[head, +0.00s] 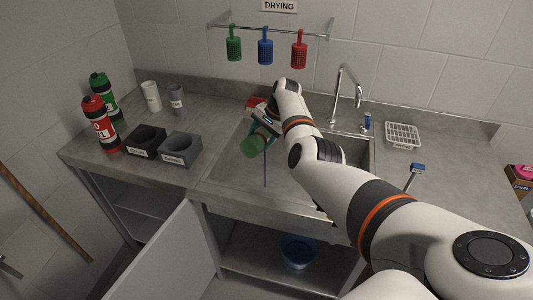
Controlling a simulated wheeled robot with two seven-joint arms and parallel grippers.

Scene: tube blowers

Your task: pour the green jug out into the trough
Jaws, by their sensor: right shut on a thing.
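The green jug (253,144) is in the head view, tipped well over on its side above the left part of the trough. My right gripper (264,124) is shut on it, and my arm hides part of the grip. A thin dark blue vertical line, which looks like a stream of liquid, runs down from beside the jug to the trough floor. The trough (228,171) is a steel basin set in the counter; my right arm covers much of its middle and right. My left gripper is not in view.
Red and green bottles (101,125), dark holders (180,149) and two cups (151,96) stand left of the trough. A tap (357,88) rises behind it, with a white rack (403,135) at right. Coloured baskets (265,52) hang above. A blue bucket (298,252) stands below.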

